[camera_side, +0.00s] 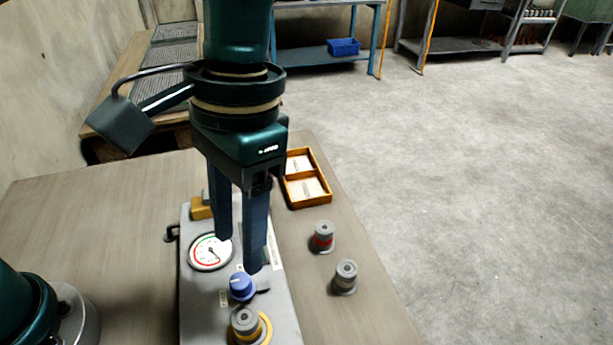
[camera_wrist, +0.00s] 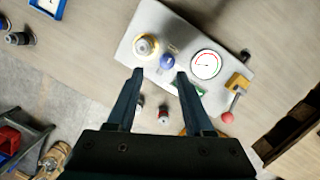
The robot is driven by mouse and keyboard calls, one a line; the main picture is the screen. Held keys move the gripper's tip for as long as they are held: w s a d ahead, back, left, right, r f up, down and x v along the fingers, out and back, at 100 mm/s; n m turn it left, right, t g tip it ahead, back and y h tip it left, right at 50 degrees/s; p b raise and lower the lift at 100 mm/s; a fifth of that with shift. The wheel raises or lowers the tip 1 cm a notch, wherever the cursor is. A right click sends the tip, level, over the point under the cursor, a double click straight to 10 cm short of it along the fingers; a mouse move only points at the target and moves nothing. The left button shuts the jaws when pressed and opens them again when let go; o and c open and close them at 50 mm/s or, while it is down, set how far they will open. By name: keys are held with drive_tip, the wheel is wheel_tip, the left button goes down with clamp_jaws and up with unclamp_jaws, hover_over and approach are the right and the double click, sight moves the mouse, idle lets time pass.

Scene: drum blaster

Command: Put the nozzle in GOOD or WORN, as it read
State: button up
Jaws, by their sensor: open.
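A grey nozzle (camera_side: 245,322) stands upright in the yellow ring on the grey test panel (camera_side: 200,315); it also shows in the wrist view (camera_wrist: 146,46). Two more nozzles stand on the table right of the panel: one with a red band (camera_side: 323,238) and a plain grey one (camera_side: 345,276). The gauge (camera_side: 211,251) has a white face with red and green arcs; its reading is too small to tell. The wooden tray (camera_side: 327,203) has two empty compartments with labels I cannot read. My gripper (camera_side: 240,254) is open and empty, pointing down above the panel near the blue knob (camera_side: 242,287).
A yellow block (camera_wrist: 238,83) and a red-ball lever (camera_wrist: 228,117) are at the panel's gauge end. A blue tray (camera_wrist: 47,8) and a dark fitting (camera_wrist: 20,38) lie at upper left in the wrist view. The table left of the panel is clear.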

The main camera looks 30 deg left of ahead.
sight(246, 316)
drive_tip(key=shift+m+g+y, duration=0.4)
drive_tip(key=shift+m+y, duration=0.2)
drive_tip(key=shift+m, duration=0.1)
drive_tip(key=s+d+f, duration=0.2)
drive_tip(key=f, duration=0.1)
drive_tip(key=d+f, duration=0.1)
drive_tip(key=shift+s+f, duration=0.3)
drive_tip(key=shift+s, duration=0.1)
drive_tip(key=shift+x, duration=2.4)
clamp_jaws()
